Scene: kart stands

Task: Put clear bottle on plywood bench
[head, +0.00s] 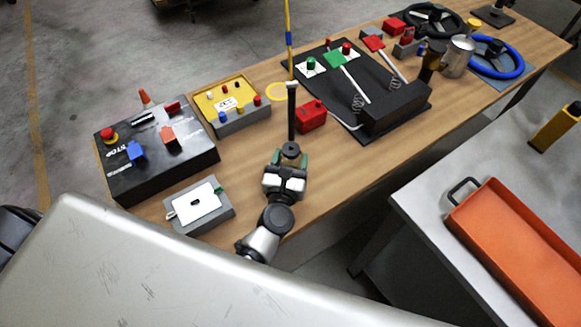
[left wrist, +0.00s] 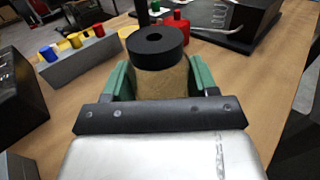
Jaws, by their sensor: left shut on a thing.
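My left gripper (head: 289,163) is shut around a bottle with a round black cap (head: 290,150). In the left wrist view the bottle's body (left wrist: 162,84) looks brown and mottled, like the wood behind it, so it may be clear. The green fingers stand on both sides of it below the cap (left wrist: 155,42). The gripper and bottle are over the near edge of the plywood bench (head: 252,150). I cannot tell whether the bottle's base touches the top. My right gripper is not in view.
A black console (head: 160,175), a grey box with a white plate (head: 220,217), a yellow-topped button box (head: 250,118) and a red can (head: 311,118) stand around the gripper. A black pedal board (head: 340,107) lies beyond. A metal table with an orange tray (head: 510,255) is at right.

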